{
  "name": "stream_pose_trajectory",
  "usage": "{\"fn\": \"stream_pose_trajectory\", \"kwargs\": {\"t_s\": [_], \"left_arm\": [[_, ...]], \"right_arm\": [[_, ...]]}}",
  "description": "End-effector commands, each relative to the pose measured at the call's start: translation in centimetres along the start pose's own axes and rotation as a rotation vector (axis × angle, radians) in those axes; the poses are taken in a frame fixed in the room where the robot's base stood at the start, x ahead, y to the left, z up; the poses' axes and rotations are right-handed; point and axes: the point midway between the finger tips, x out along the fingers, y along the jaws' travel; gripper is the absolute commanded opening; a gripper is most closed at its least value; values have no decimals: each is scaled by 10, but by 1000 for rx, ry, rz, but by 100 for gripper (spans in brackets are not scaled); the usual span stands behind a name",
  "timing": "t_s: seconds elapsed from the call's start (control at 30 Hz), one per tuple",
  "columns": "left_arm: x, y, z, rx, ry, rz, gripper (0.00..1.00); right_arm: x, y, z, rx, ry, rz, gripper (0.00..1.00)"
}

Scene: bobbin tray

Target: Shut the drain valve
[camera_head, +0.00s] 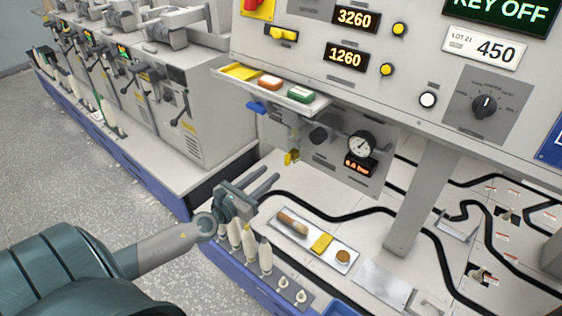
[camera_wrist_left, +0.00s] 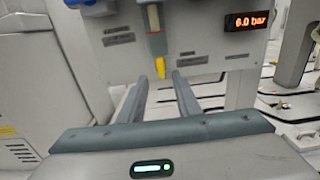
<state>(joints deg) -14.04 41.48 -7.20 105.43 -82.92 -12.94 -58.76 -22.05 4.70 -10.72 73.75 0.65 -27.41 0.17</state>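A small yellow handle (camera_head: 291,157) sits low on the grey panel under the console, below a grey fitting. I take it to be the drain valve. My left gripper (camera_head: 264,177) is open and empty, in front of and below the handle in the head view. In the left wrist view its two fingers (camera_wrist_left: 159,78) are apart, pointing toward the panel, with the handle beyond and between them. I see no contact. My right gripper is in neither view.
A round gauge (camera_head: 361,145) and a red readout (camera_wrist_left: 251,20) showing 6.0 bar are right of the handle. A blue lever (camera_head: 257,107) is up left. A small shelf (camera_head: 310,105) overhangs. White bobbins (camera_head: 250,245) stand below my gripper; a tray (camera_head: 343,266) lies right.

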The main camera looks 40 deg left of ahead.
Motion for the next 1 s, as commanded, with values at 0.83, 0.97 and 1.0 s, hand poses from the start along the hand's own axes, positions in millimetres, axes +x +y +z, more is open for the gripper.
{"fn": "stream_pose_trajectory", "kwargs": {"t_s": [0.83, 0.97, 1.0], "left_arm": [[75, 0, 0, 1, 0, -1, 30], [75, 0, 0, 0, 0, 0, 30], [75, 0, 0, 0, 0, 0, 30]], "right_arm": [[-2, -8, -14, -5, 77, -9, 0], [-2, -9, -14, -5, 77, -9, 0], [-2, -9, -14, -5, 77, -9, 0]]}}
